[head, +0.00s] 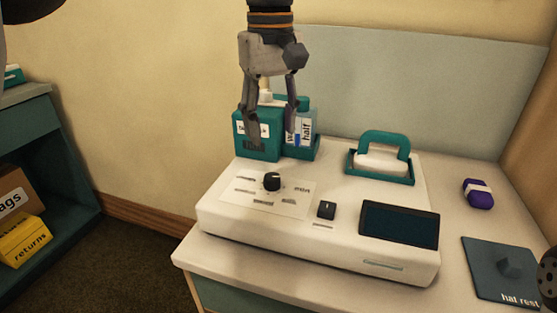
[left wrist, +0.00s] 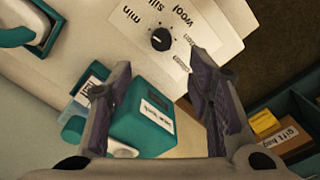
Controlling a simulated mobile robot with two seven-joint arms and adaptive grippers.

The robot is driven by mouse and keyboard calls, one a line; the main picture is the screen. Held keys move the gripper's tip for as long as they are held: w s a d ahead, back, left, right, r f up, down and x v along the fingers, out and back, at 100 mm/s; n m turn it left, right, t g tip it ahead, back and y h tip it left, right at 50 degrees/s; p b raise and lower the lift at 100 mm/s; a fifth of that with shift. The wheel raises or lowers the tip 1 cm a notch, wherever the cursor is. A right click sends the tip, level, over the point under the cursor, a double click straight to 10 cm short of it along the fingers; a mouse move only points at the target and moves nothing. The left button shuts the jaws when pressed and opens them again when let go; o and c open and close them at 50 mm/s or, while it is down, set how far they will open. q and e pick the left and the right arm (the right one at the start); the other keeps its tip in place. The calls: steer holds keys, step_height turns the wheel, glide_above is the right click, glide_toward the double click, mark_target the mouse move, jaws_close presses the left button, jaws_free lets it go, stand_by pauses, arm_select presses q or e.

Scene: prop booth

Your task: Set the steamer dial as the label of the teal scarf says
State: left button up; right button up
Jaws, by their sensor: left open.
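The steamer dial (head: 272,181) is a black knob on a pale printed panel of the white steamer (head: 320,250). In the left wrist view the dial (left wrist: 160,39) has words around it, among them min, silk and wool. Its pointer setting is too small to read surely. My left gripper (head: 272,137) is open and empty, pointing down, above the steamer's back edge and apart from the dial. Its spread fingers also show in the left wrist view (left wrist: 160,65). I see no teal scarf or scarf label. My right gripper is not clearly in view.
A teal box (head: 257,143) and a bottle labelled half (head: 306,130) stand behind the steamer. A teal-handled iron (head: 384,146) sits in its cradle. A black switch (head: 326,209), dark screen (head: 399,225), purple banded bundle (head: 478,193) and hat rest mat (head: 480,262) are to the right.

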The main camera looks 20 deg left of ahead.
mark_target(272, 177)
arm_select(q)
steer(key=f, duration=1)
steer(key=shift+s+f, duration=0.2)
jaws_close()
